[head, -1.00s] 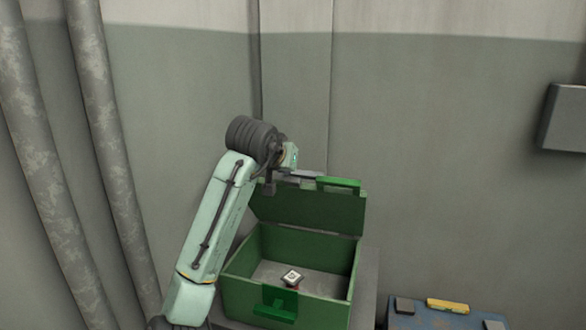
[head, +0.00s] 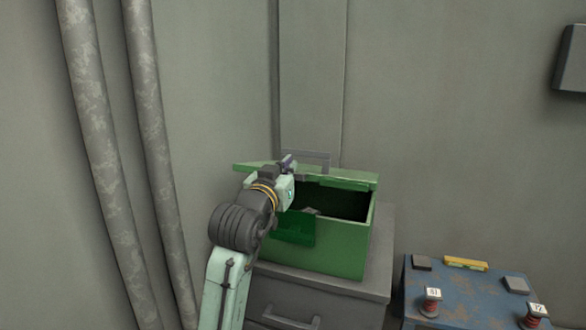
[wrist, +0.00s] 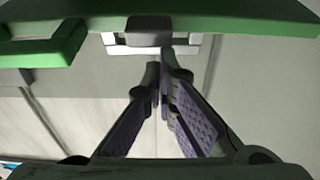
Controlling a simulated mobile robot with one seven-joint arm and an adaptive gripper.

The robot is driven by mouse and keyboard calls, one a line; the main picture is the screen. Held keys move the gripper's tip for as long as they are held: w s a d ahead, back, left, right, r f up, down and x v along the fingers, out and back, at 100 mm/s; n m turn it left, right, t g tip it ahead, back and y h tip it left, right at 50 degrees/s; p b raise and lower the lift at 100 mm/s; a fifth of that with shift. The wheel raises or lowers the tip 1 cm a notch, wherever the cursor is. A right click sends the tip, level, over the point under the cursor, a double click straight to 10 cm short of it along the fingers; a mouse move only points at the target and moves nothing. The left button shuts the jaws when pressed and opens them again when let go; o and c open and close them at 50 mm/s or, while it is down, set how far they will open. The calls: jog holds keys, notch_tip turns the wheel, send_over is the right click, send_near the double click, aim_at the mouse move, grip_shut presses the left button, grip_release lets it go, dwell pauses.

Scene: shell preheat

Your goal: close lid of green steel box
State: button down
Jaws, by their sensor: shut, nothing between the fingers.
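The green steel box (head: 345,250) stands on a grey cabinet, with a green latch plate (head: 296,229) on its front. Its lid (head: 350,181) is tilted partway down over the box and leaves a dark gap at the front. A small light thing inside shows faintly through the gap. My gripper (head: 289,162) is at the lid's left part, in front of the box's left side, and partly hides it. In the wrist view my gripper (wrist: 161,70) has its fingertips together with nothing between them, and the green lid (wrist: 220,18) spans the top, close to the fingertips.
The grey cabinet (head: 325,284) has a drawer handle on its front. A worn blue table (head: 465,297) at the right carries a yellow block (head: 466,263), grey blocks and two red-and-white labelled pieces. Two pipes (head: 100,150) run down the wall at left.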

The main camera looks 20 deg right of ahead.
jog(key=shift+t+h, duration=0.6)
jog(key=shift+t, duration=0.2)
jog(key=shift+s+a+f+b, duration=0.3)
jog(key=shift+f+b, duration=0.95)
jog(key=shift+f, duration=0.5)
jog(key=shift+s+a+f+b, duration=0.15)
jog(key=shift+s+f+b, duration=0.2)
jog(key=shift+f+b, duration=1.15)
jog(key=shift+s+a+f+b, duration=0.3)
jog(key=shift+f+b, duration=0.7)
jog(key=shift+f, duration=1)
jog(key=shift+f, duration=0.15)
